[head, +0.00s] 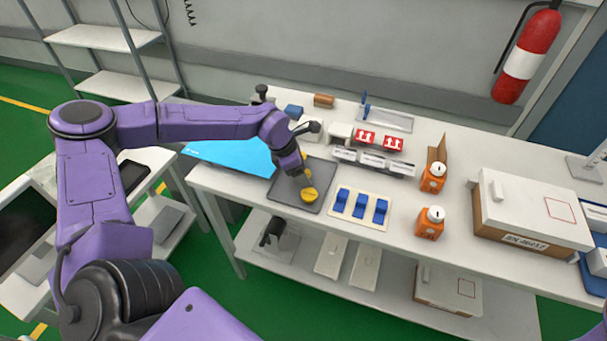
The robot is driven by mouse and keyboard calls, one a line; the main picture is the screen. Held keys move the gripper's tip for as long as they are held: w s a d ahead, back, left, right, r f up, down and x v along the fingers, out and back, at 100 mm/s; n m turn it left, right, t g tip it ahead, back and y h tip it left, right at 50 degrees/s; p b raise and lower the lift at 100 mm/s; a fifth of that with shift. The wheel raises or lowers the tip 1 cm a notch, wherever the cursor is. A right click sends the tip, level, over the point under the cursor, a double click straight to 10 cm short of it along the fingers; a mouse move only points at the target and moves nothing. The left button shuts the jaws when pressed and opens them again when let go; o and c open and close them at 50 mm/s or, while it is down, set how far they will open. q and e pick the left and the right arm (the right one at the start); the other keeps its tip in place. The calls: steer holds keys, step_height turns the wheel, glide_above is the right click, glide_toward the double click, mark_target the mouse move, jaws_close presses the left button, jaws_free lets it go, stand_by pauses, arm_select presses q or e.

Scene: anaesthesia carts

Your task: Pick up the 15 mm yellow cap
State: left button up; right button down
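A round yellow cap (309,195) lies on a dark grey tray (284,193) near the front of the white bench. More yellow shows at the edge of my gripper, just behind it, partly hidden; I cannot tell its size or whether it is a separate cap. My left gripper (303,182) reaches down over the tray, its tips close to the front yellow cap. The fingers are too small and too much in shadow to tell open from shut, or whether they touch a cap. My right gripper is out of view.
Right of the tray is a cream rack (345,217) with blue clips. A blue sheet (232,156) lies left of the tray. Red-labelled boxes (366,137) stand behind.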

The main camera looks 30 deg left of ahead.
arm_select(q)
steer(key=c, duration=1)
steer(key=shift+o, duration=0.2)
